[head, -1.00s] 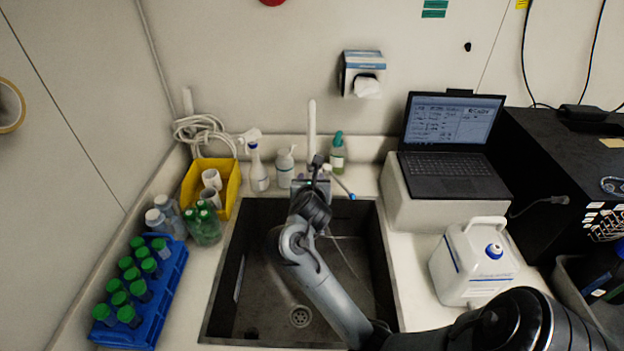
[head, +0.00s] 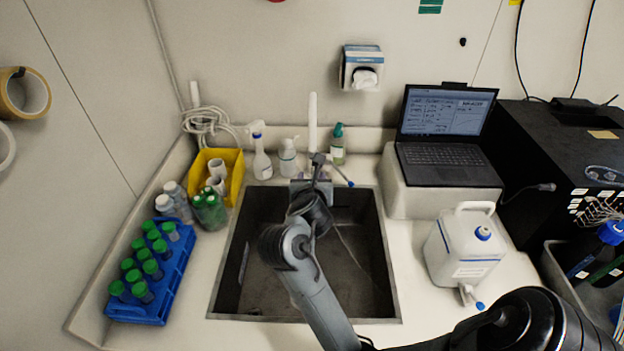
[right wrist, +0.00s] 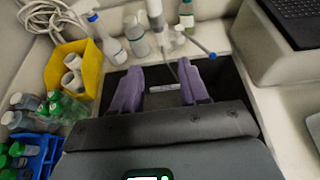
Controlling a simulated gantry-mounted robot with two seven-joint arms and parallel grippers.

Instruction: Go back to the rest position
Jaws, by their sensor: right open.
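My right arm reaches over the dark sink (head: 355,265) from the lower right. My right gripper (head: 312,182) is over the far edge of the sink, mostly hidden behind its own wrist. In the right wrist view its two purple fingers (right wrist: 160,92) are spread apart, with nothing held between them. My left gripper is not in view.
A blue rack of green-capped bottles (head: 178,270) and a yellow bin (head: 236,178) stand left of the sink. Spray (head: 261,160) and pump bottles (head: 288,160) line the back. A white jug (head: 455,245) and a laptop (head: 445,165) are at right.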

